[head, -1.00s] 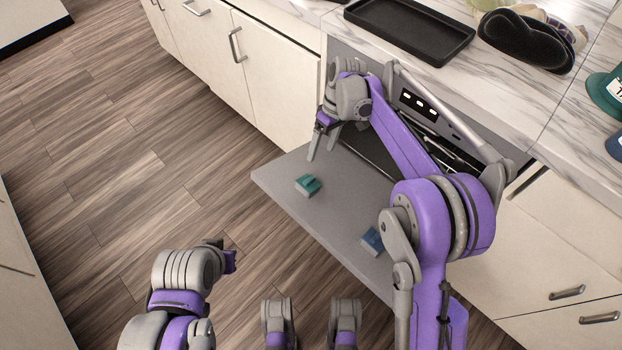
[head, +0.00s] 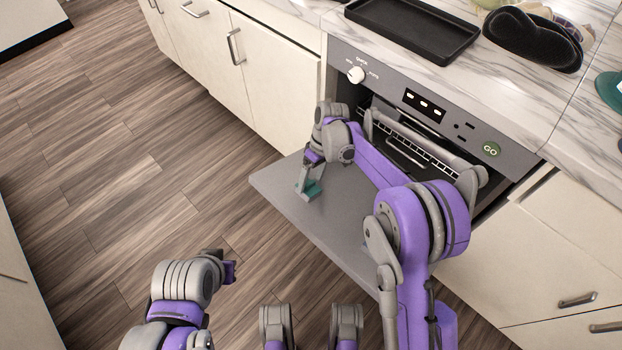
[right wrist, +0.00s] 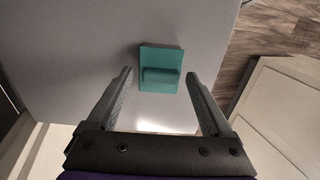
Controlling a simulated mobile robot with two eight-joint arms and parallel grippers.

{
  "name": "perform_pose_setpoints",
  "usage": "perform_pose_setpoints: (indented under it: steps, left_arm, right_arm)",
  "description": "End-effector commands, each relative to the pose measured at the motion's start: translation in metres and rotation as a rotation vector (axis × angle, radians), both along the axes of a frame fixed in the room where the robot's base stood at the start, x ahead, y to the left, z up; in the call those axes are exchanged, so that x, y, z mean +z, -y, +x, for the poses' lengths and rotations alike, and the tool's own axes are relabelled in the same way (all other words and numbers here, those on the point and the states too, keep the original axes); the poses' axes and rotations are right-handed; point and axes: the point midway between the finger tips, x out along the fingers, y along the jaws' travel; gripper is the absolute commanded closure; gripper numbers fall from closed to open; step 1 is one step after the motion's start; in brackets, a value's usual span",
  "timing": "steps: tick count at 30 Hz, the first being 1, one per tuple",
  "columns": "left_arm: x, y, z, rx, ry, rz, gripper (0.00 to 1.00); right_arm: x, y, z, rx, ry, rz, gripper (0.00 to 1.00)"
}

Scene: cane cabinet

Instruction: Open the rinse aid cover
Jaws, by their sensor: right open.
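A small teal cover (head: 314,188) with a raised grip lies on the inside of the lowered grey door (head: 275,190). It also shows in the right wrist view (right wrist: 160,58), flat and closed-looking. My right gripper (head: 305,188) is open and points down at the teal cover. In the right wrist view its two fingers (right wrist: 159,75) stand one on each side of the cover's grip, with gaps on both sides. I cannot tell how far above the door the fingertips are. My left gripper (head: 229,270) hangs over the floor, away from the door; its fingers are not clear.
The open dishwasher has a dial (head: 356,75) and a GO button (head: 490,149) on its panel. A black tray (head: 412,30) and a dark object (head: 532,40) lie on the marble counter. Wooden floor (head: 110,150) at left is clear.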

Motion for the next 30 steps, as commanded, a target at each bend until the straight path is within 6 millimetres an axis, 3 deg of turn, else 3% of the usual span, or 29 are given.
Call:
perform_pose_setpoints:
  steps: [6, 20, 30]
  left_arm:
    - [0.0002, 0.0, 0.0, 0.0, 0.0, 0.0, 1.0]
    - [0.0002, 0.0, 0.0, 0.0, 0.0, 0.0, 1.0]
    - [-0.0001, 0.0, 0.0, 0.0, 0.0, 0.0, 1.0]
  right_arm:
    - [0.0001, 0.0, 0.0001, 0.0, 0.0, 0.0, 0.15]
    - [0.0003, 0.0001, 0.0001, 0.0, 0.0, 0.0, 0.98]
    - [0.0002, -0.001, 0.0012, 0.0, 0.0, 0.0, 1.0]
